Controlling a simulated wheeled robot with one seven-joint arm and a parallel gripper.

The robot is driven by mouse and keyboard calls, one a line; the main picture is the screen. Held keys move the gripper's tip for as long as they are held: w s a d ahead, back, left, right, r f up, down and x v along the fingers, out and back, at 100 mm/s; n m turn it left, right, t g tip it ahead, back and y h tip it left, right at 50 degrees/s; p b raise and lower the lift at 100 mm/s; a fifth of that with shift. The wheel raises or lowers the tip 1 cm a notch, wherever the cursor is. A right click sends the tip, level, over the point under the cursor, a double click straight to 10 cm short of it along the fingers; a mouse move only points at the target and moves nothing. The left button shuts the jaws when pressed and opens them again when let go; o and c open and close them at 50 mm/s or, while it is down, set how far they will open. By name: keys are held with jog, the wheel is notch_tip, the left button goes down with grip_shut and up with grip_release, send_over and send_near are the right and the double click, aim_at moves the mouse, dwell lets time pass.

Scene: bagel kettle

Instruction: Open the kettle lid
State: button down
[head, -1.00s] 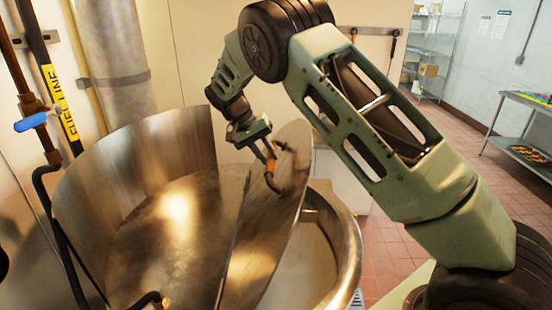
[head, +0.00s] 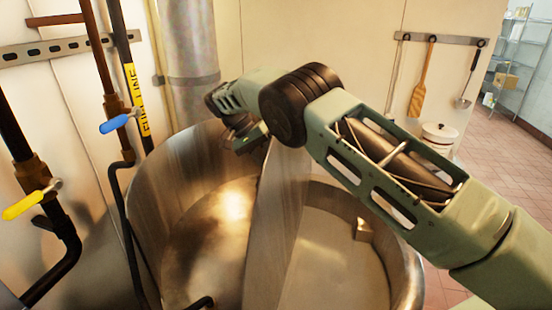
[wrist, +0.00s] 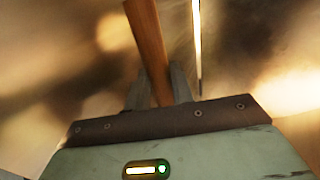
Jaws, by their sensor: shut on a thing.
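The steel kettle (head: 404,275) fills the lower middle of the head view, with a tall curved wall at its back left. Its lid (head: 283,205) is raised and stands steeply on edge across the kettle. The right side of the kettle is open and its inside shows. My gripper (wrist: 152,85) is shut on the brown lid handle (wrist: 149,45) in the wrist view. In the head view the wrist is at the lid's upper left edge; the fingers and handle are hidden there.
Pipes with a blue valve handle (head: 114,124) and a yellow valve handle (head: 23,206) run along the left wall. A wooden paddle (head: 422,80) and a ladle (head: 468,85) hang on the back wall. A white bucket (head: 440,135) stands below them. Open floor lies at right.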

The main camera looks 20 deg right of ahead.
jog(key=shift+a+f, duration=0.25)
jog(key=shift+f, duration=0.3)
jog(key=c, duration=1.2)
grip_release()
jog(key=shift+c, duration=0.2)
jog(key=shift+r, duration=0.15)
jog(key=shift+w, duration=0.1)
jog(key=shift+r+b, duration=0.45)
jog(key=shift+r, duration=0.15)
notch_tip(320, 180, up, 9)
jog(key=b, duration=0.2)
jog(key=shift+f+b, duration=0.1)
jog(key=shift+b, duration=0.2)
